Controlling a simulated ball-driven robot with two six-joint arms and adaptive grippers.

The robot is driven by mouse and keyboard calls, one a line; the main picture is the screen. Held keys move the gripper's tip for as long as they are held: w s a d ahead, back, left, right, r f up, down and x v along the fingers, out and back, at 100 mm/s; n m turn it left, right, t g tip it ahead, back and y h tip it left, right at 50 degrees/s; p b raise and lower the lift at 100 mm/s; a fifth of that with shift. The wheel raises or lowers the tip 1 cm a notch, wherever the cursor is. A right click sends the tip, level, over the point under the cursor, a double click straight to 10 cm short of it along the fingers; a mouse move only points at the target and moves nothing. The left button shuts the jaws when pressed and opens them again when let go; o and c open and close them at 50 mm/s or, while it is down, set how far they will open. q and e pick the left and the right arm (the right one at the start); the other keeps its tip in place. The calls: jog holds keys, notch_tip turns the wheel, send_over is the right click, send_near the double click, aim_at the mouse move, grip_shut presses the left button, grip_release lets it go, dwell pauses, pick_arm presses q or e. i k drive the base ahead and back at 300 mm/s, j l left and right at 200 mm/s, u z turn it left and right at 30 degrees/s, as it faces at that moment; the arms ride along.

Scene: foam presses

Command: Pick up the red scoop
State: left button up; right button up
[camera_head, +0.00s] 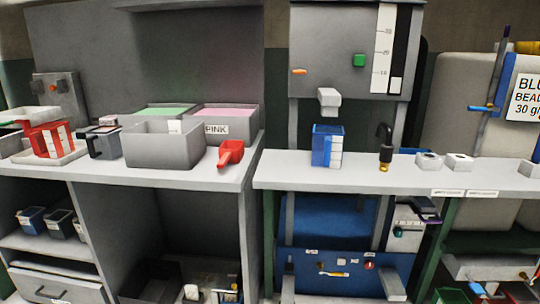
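The red scoop (230,152) lies on the left grey counter (185,178), close to its right edge. It is just right of an open grey box (165,148) and in front of the bin labelled PINK (216,129). Nothing covers the scoop, and it stands clear of any gripper. Neither of my grippers is in the head view.
A red container (48,138) and a dark container (103,143) stand left of the grey box. Right of a gap, another counter (290,172) carries a blue container (322,146) and a black curved piece (385,145). The left counter's front is clear.

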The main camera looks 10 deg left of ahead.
aim_at(231, 151)
jog(key=i+j+z, duration=0.25)
jog(key=j+z, duration=0.2)
jog(key=j, duration=0.2)
jog(key=i+j+z, duration=0.25)
jog(key=j+z, duration=0.25)
jog(key=j, duration=0.2)
